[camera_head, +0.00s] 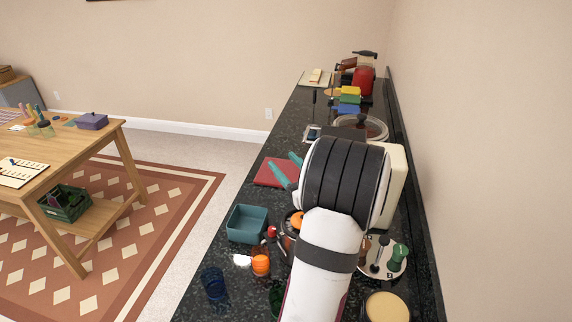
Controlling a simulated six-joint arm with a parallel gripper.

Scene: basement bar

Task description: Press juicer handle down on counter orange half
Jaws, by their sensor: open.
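My arm covers the middle of the counter (222,280). The two teal fingers of my gripper (289,167) show at its left side, apart, with nothing visible between them. They are over or beside a red board (268,175); I cannot tell their height. An orange round piece (297,219) shows at the left edge of my arm, partly hidden, nearer the camera than the fingers. I cannot make out which is the orange half. The juicer and its handle cannot be clearly identified behind my arm.
A teal bin (247,224) stands near the counter's left edge. A blue glass (214,284) stands in front. A round plate with a green-handled item (399,253) lies right of my arm, near the wall. Colored blocks (349,98) and a red appliance (363,81) stand farther back.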

